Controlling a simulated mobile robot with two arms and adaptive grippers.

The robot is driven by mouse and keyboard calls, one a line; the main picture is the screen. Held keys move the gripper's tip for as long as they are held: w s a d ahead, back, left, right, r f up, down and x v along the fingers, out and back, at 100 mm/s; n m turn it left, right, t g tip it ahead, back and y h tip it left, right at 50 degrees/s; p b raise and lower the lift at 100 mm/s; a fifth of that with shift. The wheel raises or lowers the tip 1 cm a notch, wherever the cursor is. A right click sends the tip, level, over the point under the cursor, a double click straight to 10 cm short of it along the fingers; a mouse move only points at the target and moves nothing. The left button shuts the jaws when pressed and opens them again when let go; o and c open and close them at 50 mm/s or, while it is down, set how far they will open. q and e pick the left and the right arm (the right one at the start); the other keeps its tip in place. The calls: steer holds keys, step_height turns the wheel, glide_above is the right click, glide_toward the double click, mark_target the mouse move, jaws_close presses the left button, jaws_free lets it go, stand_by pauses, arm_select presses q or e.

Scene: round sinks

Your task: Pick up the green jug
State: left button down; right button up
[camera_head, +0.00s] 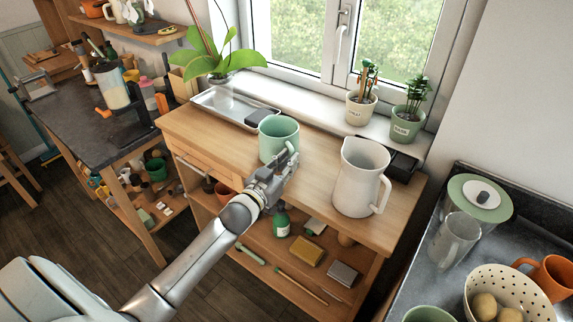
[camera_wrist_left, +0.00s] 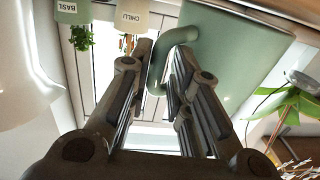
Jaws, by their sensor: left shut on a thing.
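The green jug (camera_head: 279,138) is a pale green mug-like vessel, upright at the middle of the wooden bench. I cannot tell whether its base touches the bench top. My left gripper (camera_head: 288,163) is at its near right side, over the bench's front part. In the left wrist view the green jug (camera_wrist_left: 240,45) fills the upper right, and the fingers of my left gripper (camera_wrist_left: 160,68) are on either side of its handle, shut on it. The gripper hides part of the jug's lower side in the head view. My right gripper is not in view.
A cream pitcher (camera_head: 360,178) stands right of the jug on the bench (camera_head: 322,160). Potted herbs (camera_head: 407,124) stand on the windowsill. A dark counter at right holds a colander (camera_head: 512,290).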

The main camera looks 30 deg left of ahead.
arm_select(q)
steer(key=shift+r, duration=0.85)
steer(key=s+r+b, duration=0.2)
steer(key=s+r, duration=0.8)
steer(key=s, duration=0.4)
steer(key=shift+a+r, duration=0.2)
steer(key=shift+a, duration=0.25)
